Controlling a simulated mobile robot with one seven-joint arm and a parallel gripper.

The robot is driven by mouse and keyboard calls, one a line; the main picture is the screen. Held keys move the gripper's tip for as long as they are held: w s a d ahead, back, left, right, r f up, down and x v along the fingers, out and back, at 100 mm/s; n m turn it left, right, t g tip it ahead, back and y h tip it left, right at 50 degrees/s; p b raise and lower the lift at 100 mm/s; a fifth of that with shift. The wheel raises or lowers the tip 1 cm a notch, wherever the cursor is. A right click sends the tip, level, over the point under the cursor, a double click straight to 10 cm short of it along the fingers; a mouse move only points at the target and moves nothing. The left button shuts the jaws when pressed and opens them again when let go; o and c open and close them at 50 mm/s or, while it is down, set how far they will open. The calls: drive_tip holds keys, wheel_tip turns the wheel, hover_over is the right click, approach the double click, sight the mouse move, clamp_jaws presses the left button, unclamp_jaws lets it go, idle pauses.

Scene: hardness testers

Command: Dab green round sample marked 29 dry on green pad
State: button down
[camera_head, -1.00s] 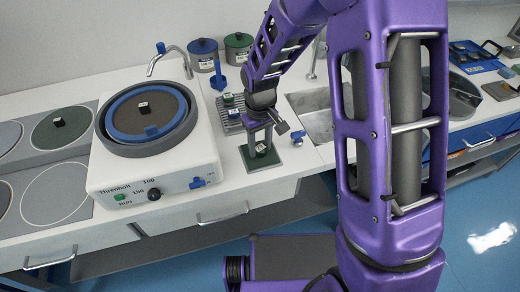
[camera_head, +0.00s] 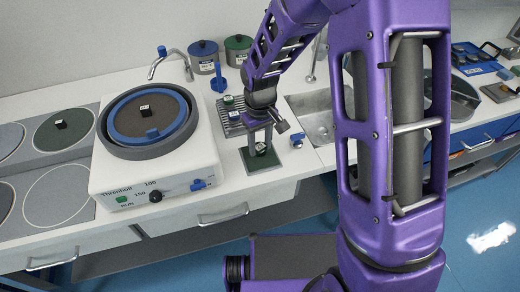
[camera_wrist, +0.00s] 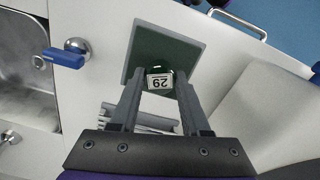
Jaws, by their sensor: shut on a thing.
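The green round sample (camera_wrist: 159,81) carries a white label reading 29, upside down in the wrist view. My gripper (camera_wrist: 158,92) is shut on it, one finger on each side. The sample is over the green pad (camera_wrist: 142,46), which lies on a grey square base on the counter; I cannot tell whether they touch. In the head view, the pad (camera_head: 269,162) lies right of the white machine, with my gripper (camera_head: 260,146) pointing down at it. The fingers partly hide the sample there.
A polishing machine (camera_head: 155,180) with a blue-ringed disc stands to the left. Behind the pad is a grey rack (camera_head: 229,118) with small samples. A sink (camera_head: 315,116) is to the right, with a blue-handled tap (camera_wrist: 66,55) near the pad. Lidded pots (camera_head: 204,58) stand behind.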

sight(260, 147)
drive_tip(key=shift+r+p, duration=1.8)
drive_tip(key=shift+r, duration=1)
